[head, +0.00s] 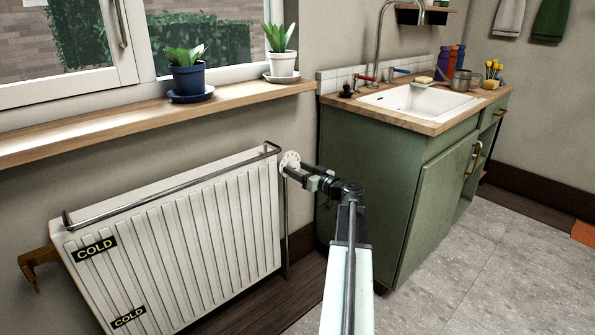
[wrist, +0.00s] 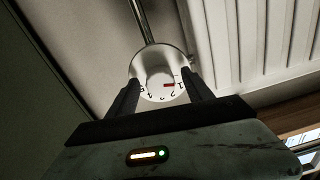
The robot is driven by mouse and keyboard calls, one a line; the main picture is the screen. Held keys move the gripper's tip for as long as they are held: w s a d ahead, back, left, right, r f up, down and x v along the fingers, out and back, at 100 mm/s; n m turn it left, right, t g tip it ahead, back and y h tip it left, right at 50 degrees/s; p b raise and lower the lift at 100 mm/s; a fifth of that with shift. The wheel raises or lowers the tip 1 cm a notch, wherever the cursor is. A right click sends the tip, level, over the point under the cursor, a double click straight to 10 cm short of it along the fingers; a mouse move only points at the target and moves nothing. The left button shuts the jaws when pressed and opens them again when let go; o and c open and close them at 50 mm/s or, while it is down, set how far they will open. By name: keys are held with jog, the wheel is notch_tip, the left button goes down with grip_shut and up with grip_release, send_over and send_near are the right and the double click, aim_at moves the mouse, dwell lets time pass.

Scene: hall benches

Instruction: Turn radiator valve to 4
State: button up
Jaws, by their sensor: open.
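The radiator valve (head: 289,161) is a round white knob at the right end of the white radiator (head: 185,235). My gripper (head: 293,172) is at the valve. In the wrist view my gripper's dark fingers (wrist: 160,88) are open, one on each side of the dial. I cannot tell whether they touch it.
A metal rail (head: 170,187) runs along the radiator, which bears "COLD" labels. A thin pipe (head: 285,230) drops below the valve. The green sink cabinet (head: 375,190) stands close on the right. A wooden sill (head: 150,122) with two potted plants is above.

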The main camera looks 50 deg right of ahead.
jog(key=c, duration=1.2)
jog(key=shift+s+a, duration=0.15)
jog(key=shift+a, duration=0.05)
grip_shut()
jog(key=shift+d, duration=0.15)
jog(key=shift+m, duration=0.4)
jog(key=m, duration=1.1)
jog(key=shift+r, duration=0.1)
jog(key=m, duration=0.7)
jog(key=shift+h, duration=0.3)
jog(key=m, duration=0.5)
jog(key=shift+m, duration=0.4)
